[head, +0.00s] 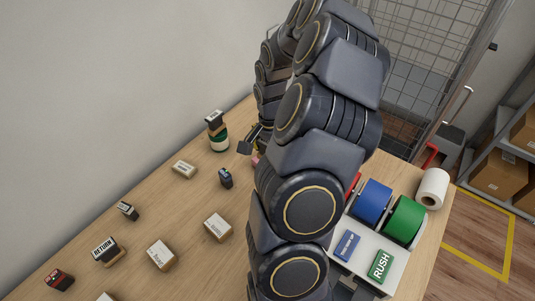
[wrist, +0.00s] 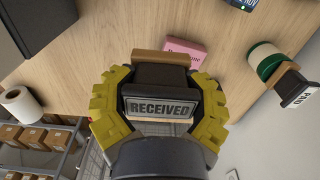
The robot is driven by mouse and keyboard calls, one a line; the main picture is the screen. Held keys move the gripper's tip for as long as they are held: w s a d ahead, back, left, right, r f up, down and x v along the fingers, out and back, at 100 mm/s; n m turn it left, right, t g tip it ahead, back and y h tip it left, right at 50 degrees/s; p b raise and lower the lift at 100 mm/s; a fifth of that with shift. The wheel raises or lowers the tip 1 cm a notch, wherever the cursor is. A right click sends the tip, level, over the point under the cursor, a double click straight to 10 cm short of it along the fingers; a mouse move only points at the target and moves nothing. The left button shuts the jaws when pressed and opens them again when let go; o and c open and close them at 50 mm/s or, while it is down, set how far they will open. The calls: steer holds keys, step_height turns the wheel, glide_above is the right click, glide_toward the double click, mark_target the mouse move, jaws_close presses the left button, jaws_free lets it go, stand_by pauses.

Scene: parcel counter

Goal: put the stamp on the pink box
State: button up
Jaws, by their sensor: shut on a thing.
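In the wrist view, my gripper (wrist: 160,105) has its yellow fingers closed around a dark stamp (wrist: 160,77) with a grey "RECEIVED" label. A brown wooden edge shows on the stamp's far side. The pink box (wrist: 187,46) lies on the table just beyond the stamp, partly covered by it. I cannot tell whether the stamp touches the box. In the head view, only a bit of the pink box (head: 255,158) shows beside my arm. My arm hides most of the gripper and the held stamp there.
A "PAID" stamp (wrist: 295,90) stands on a green and white roll (wrist: 266,62). Several other stamps and small boxes, including a "RETURN" stamp (head: 106,249), are spread over the table's left half. Blue (head: 372,203) and green (head: 404,221) rolls and a white roll (head: 433,188) stand right.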

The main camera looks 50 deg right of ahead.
steer(key=w+d+f, duration=0.1)
steer(key=d+f, duration=0.1)
steer(key=w+d+f, duration=0.4)
steer(key=f, duration=0.1)
steer(key=shift+d, duration=0.1)
steer(key=shift+w+d+f, duration=0.1)
steer(key=shift+f, duration=1.65)
steer(key=shift+f, duration=0.15)
steer(key=o, duration=1.3)
